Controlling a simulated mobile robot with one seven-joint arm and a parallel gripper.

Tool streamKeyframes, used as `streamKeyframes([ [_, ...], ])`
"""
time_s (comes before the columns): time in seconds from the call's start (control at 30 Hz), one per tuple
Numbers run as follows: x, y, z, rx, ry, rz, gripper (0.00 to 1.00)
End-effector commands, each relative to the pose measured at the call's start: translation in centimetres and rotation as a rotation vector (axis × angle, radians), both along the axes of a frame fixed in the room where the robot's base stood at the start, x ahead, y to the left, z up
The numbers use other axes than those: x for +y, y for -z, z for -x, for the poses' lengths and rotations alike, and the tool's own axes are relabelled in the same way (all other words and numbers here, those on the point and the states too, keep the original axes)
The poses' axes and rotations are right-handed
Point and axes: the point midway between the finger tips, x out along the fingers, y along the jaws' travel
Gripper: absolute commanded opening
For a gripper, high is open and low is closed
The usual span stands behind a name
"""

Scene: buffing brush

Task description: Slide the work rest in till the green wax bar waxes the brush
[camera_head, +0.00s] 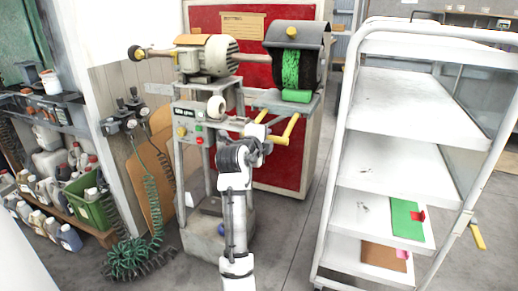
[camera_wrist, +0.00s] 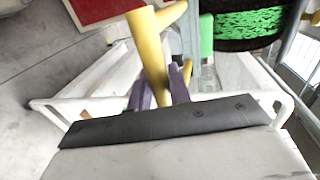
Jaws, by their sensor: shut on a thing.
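The brush (camera_head: 309,70) is black with a broad green streaked band down its front, under a dark hood at the right end of the buffing machine. The green wax bar (camera_head: 296,96) sits at the brush's lower front on the work rest (camera_head: 268,97). I cannot tell whether bar and brush touch. The green-streaked brush (camera_wrist: 250,22) and the bar (camera_wrist: 206,36) also show at upper right in the wrist view. My gripper (camera_wrist: 160,88) is shut on the yellow handle (camera_wrist: 150,50), which also shows below the rest in the head view (camera_head: 290,128).
A white shelf cart (camera_head: 390,100) stands close on the right. A red panel (camera_head: 275,150) is behind the machine. Coiled green hoses (camera_head: 140,255) lie on the floor at left, near shelves of bottles. Open floor (camera_head: 290,240) lies between machine and cart.

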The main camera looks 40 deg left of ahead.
Motion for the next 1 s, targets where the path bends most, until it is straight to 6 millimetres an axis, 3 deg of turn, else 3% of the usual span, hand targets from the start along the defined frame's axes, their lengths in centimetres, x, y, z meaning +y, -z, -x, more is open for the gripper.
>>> streamKeyframes([
  [0.2,0.3,-0.11,-1.25,-0.002,-0.001,-0.002,0.0],
  [0.57,0.34,-0.11,-1.35,-0.002,-0.001,-0.001,0.0],
  [0.6,0.34,-0.11,-1.34,-0.002,-0.001,-0.001,0.24],
  [0.7,0.34,-0.1,-1.32,-0.002,-0.001,-0.001,0.37],
  [1.0,0.32,-0.06,-1.25,-0.001,0.0,0.0,0.39],
])
